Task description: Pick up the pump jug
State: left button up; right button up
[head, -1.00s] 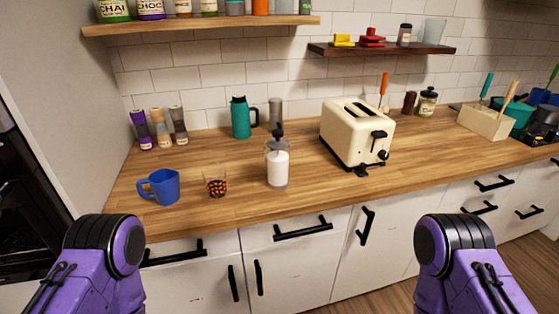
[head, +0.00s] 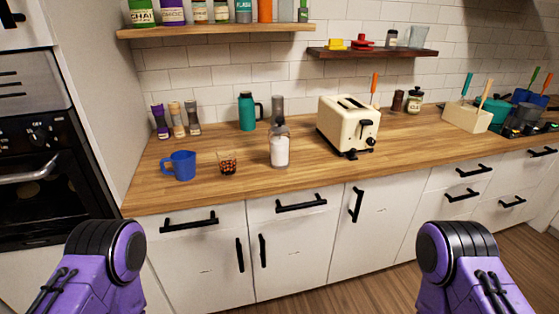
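In the head view, a clear container with white contents and a dark, pump-like top (head: 279,148) stands upright near the front middle of the wooden counter. A teal jug with a dark handle (head: 248,111) stands behind it, to the left, near the wall. I cannot tell for certain from the labels which is the pump jug; the clear one has the pump-like top. Both stand free, with nothing of mine touching them. Only purple and black links of my two arms show at the bottom corners. Neither gripper is in view.
On the counter (head: 225,190) are a blue mug (head: 181,166), a glass of dark beans (head: 227,163) and a cream toaster (head: 348,126) right of the clear container. A grey cylinder (head: 277,108) stands behind. Shelves hang above. An oven (head: 45,150) is at left.

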aim_at(278, 145)
jog(key=u, duration=0.45)
jog(key=i, duration=1.2)
jog(key=z, duration=0.55)
